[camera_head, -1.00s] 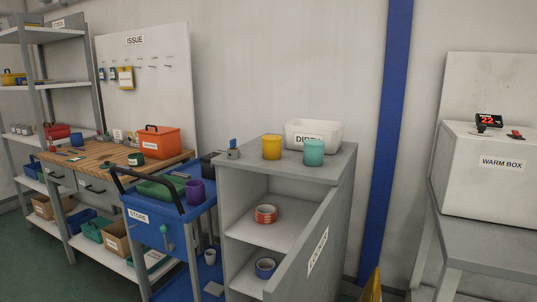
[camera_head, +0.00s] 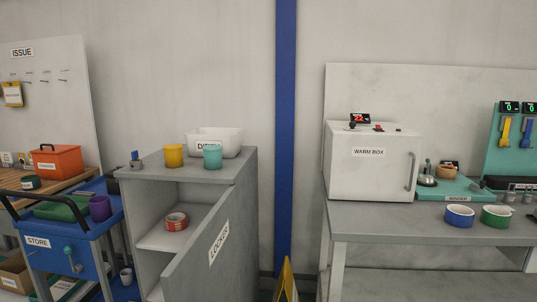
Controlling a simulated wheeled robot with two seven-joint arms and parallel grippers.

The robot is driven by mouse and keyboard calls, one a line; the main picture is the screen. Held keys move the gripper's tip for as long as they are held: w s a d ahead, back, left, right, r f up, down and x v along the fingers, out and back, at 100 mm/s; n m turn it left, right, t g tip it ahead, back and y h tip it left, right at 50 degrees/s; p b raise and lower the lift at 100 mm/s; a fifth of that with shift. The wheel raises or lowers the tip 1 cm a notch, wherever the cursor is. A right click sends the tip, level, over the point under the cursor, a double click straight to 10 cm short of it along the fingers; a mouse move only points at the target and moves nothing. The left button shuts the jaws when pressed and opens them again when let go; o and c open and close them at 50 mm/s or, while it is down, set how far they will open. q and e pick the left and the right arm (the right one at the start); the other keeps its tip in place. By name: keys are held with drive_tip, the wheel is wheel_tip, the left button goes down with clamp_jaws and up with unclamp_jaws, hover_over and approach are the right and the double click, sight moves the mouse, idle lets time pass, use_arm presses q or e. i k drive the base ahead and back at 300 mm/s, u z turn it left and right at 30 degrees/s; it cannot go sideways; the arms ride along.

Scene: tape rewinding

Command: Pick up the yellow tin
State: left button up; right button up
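A yellow tin (camera_head: 173,156) stands upright on top of the grey locker (camera_head: 142,203). A teal tin (camera_head: 212,156) stands close to its right, and a white bin (camera_head: 228,142) with a partly hidden label is behind them. Neither of my grippers shows in the head view.
The locker door (camera_head: 212,248) stands open, with a red roll (camera_head: 176,221) on the shelf inside. A blue cart (camera_head: 77,243) is at the left. A bench (camera_head: 380,226) at the right holds the warm box (camera_head: 372,165), a blue roll (camera_head: 459,216) and a green roll (camera_head: 496,215).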

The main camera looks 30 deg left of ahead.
sight(173, 153)
drive_tip(key=z, duration=0.6)
drive_tip(key=i, duration=0.95)
drive_tip(key=u, duration=1.65)
